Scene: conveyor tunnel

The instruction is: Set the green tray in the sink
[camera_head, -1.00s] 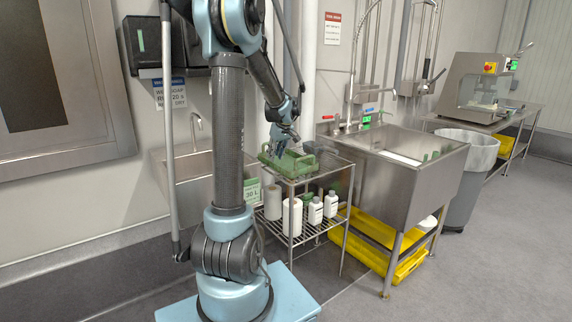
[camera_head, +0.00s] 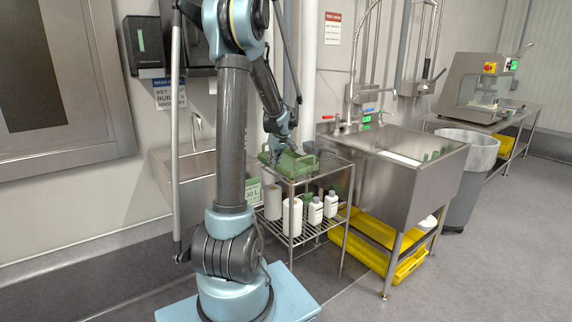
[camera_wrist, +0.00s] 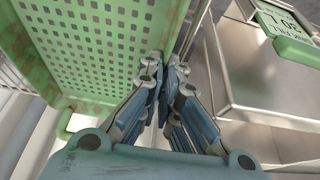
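The green tray (camera_head: 300,166) sits on the top of a steel wire rack. In the wrist view the perforated green tray (camera_wrist: 110,45) fills the upper left, with brownish stains along its edge. My gripper (camera_head: 279,150) is low at the tray's back left side. In the wrist view my gripper's (camera_wrist: 165,68) fingertips are close together at the tray's right edge, one overlapping the tray side. Whether they clamp the rim is unclear. A large steel sink (camera_head: 408,182) stands right of the rack, and a smaller wall sink (camera_head: 165,168) is behind my arm to the left.
The wire rack (camera_head: 318,234) holds several white bottles on its lower shelf. Yellow trays (camera_head: 400,262) lie under the large sink. A grey bin (camera_head: 468,175) stands to its right. A green "30 L" sign (camera_wrist: 285,28) shows beside a steel basin. Floor at the front right is clear.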

